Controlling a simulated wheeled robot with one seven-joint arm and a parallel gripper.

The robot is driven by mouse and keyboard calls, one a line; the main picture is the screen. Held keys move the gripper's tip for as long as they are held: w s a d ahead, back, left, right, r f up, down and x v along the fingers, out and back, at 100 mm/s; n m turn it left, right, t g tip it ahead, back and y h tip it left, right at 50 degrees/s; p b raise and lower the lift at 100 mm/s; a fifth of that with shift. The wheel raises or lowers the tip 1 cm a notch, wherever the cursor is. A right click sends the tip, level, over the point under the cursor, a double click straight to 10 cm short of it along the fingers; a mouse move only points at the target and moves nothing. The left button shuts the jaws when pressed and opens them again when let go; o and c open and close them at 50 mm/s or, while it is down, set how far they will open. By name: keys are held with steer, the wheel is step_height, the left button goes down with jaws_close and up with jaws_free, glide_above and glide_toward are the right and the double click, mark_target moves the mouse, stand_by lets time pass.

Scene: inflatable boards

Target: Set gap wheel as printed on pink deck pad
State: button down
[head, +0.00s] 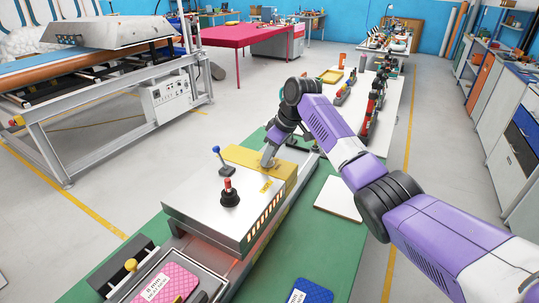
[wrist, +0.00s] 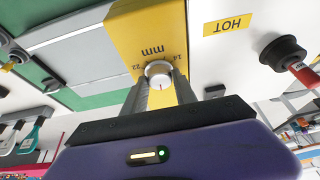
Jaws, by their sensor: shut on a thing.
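The gap wheel (wrist: 158,70) is a small white round knob on the yellow housing (wrist: 125,35). The housing shows "mm", "14" and "22" around the wheel, upside down in the wrist view. My gripper (wrist: 160,82) is shut on the wheel, one finger on each side. In the head view my gripper (head: 268,160) reaches down to the yellow housing (head: 248,160) and hides the wheel. The pink deck pad (head: 178,273) lies at the bottom left with a white label that seems to read "8 mm"; its first character is unclear.
A metal machine (head: 205,205) with a glowing slotted side joins the housing. It bears a red-topped knob (head: 228,188), a blue-ball lever (head: 217,150) and a yellow "HOT" label (wrist: 228,25). A blue pad (head: 310,292) lies at the front. A white board (head: 338,198) lies to the right.

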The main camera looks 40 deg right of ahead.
steer(key=shift+n, duration=0.6)
steer(key=shift+y, duration=0.3)
steer(key=c, duration=1)
jaws_free()
steer(key=shift+g, duration=0.3)
steer(key=b+v, duration=0.1)
steer(key=v, duration=0.6)
steer(key=shift+r+b, duration=0.35)
steer(key=shift+s+d, duration=0.1)
steer(key=shift+s, duration=0.1)
